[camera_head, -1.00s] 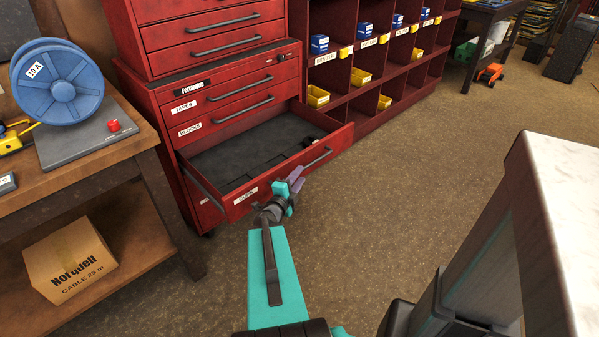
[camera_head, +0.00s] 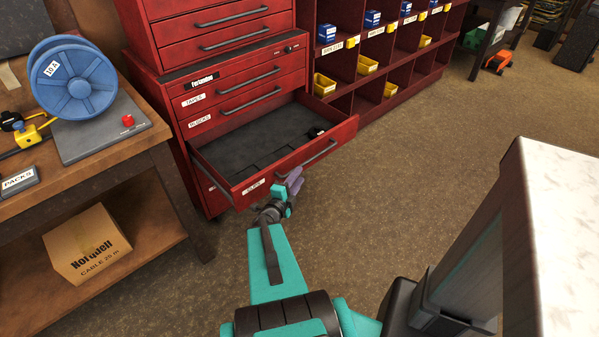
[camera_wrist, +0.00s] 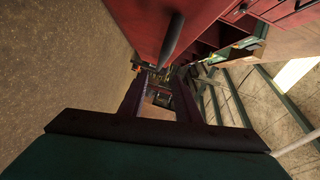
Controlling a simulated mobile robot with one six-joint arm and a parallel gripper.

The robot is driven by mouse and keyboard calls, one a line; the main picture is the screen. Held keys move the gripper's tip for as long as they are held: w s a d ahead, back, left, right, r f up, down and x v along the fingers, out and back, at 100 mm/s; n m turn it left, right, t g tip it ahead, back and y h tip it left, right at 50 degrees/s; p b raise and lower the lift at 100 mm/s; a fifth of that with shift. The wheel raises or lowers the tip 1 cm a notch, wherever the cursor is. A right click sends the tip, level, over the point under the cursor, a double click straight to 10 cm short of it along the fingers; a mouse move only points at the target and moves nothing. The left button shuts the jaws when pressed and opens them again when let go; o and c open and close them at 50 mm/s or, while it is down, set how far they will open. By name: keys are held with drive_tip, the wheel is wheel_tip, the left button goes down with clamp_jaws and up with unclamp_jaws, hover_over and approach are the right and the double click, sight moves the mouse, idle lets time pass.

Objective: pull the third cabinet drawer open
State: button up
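The red cabinet (camera_head: 238,83) stands at the upper middle of the head view. Its drawer labelled CLIPS (camera_head: 240,191), below the TAPES and BLOCKS drawers, is pulled well out, and its dark interior shows. The drawer's bar handle (camera_head: 320,155) runs across its front and also shows as a dark bar in the wrist view (camera_wrist: 172,40). My gripper (camera_head: 294,182) is just in front of the drawer front, near the left part of the handle. In the wrist view, my gripper's fingers (camera_wrist: 160,98) are apart with nothing seen gripped. Whether they touch the handle cannot be told.
A wooden bench (camera_head: 95,185) with a blue cable reel (camera_head: 80,90) stands at left, a cardboard box (camera_head: 87,243) on its lower shelf. Red pigeonhole shelves (camera_head: 372,88) adjoin the cabinet. A white-topped surface (camera_head: 560,215) is close at right. Floor between is clear.

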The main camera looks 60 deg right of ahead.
drive_tip(key=shift+a+r+p, duration=0.1)
drive_tip(key=shift+a+p, duration=0.5)
drive_tip(key=shift+a, duration=0.15)
drive_tip(key=shift+s, duration=0.1)
